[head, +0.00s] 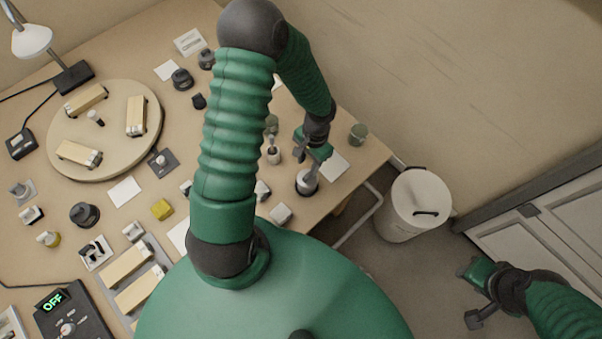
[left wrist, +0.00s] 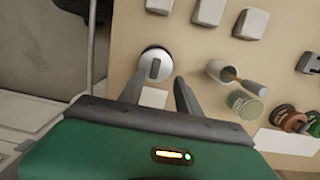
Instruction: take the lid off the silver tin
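The silver tin (head: 307,186) stands near the right end of the bench in the head view. In the left wrist view the round tin (left wrist: 147,72) is seen from above, its lid (left wrist: 154,56) on top with a grey bar-shaped grip. My left gripper (head: 307,158) is just above the tin and partly hides it. In the left wrist view its two fingers are apart, with the tin showing between and beyond the tips and nothing held. Contact with the lid cannot be told. My right gripper (head: 476,294) is empty, its fingers spread, off the bench at lower right.
A cup with a handled tool (head: 272,153) and a green-grey jar (head: 358,133) stand near the tin. White cards (head: 334,166) and small blocks (head: 281,214) lie around. A round turntable (head: 62,135) is at left. A white bin (head: 405,215) stands beyond the bench edge.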

